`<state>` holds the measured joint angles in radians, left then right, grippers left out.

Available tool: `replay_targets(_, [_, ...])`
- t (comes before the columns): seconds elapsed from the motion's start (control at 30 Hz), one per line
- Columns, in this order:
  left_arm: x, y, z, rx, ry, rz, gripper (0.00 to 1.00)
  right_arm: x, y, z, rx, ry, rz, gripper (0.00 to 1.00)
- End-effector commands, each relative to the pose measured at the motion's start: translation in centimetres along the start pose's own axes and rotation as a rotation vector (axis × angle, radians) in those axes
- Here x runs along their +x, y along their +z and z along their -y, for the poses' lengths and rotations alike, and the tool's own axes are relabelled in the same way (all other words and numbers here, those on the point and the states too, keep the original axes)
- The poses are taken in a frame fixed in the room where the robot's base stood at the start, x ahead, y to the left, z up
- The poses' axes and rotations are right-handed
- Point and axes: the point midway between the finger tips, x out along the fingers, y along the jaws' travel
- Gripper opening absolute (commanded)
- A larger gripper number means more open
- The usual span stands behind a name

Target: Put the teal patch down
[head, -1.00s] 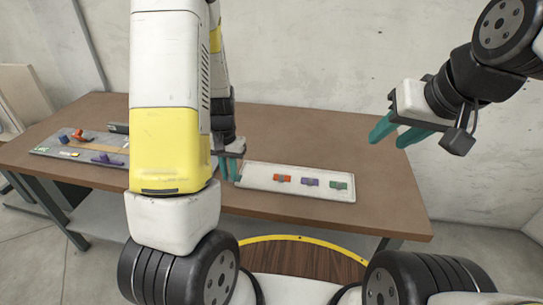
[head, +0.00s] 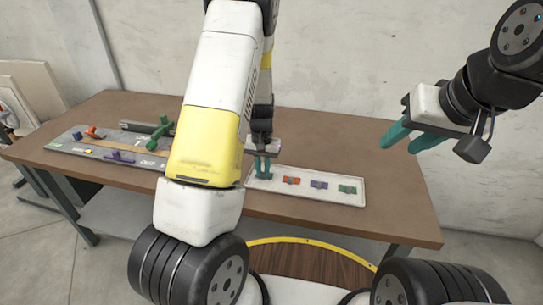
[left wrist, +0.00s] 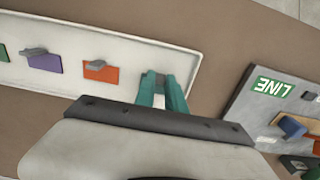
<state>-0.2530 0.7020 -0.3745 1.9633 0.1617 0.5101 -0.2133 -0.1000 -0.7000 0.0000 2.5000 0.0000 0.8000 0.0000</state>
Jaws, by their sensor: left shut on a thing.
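My left gripper (head: 262,168) is at the left end of the white tray (head: 325,198), with its teal fingers pointing down. The left wrist view shows these fingers (left wrist: 163,92) close together over that end, beside the orange patch. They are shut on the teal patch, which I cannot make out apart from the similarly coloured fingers. Whether it touches the tray is not clear. On the tray lie an orange patch (head: 291,181), a purple patch (head: 319,185) and a green patch (head: 347,189), each with a grey grip. My right gripper (head: 408,137) is open and empty, above the table's right side.
A grey board (head: 68,146) with several coloured parts lies on the left of the brown table (head: 400,217). The table's right end is clear.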

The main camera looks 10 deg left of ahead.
Motion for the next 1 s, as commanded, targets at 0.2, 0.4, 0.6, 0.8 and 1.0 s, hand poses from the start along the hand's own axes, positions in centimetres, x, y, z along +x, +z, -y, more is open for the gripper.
replay_targets(0.2, [0.3, 0.0, 0.1, -0.001, 0.000, 0.001, 0.00, 0.0, 0.0, 0.0, 0.000, 0.000, 0.000, 0.40])
replay_targets(0.4, [0.3, 0.0, 0.0, 0.000, 0.000, 0.000, 0.37, 0.0, 0.0, 0.0, 0.000, 0.000, 0.000, 0.40])
replay_targets(0.6, [0.3, 0.0, 0.0, 0.000, 0.000, 0.000, 0.37, 0.0, 0.0, 0.0, 0.000, 0.000, 0.000, 0.40])
replay_targets(0.8, [-1.2, -0.1, -0.1, 0.001, 0.001, -0.003, 0.37, 0.0, 0.0, 0.0, 0.000, 0.000, 0.000, 0.40])
replay_targets(1.0, [-5.4, -0.1, -0.1, 0.001, 0.001, -0.005, 0.37, 0.0, 0.0, 0.0, 0.000, 0.000, 0.000, 0.40])
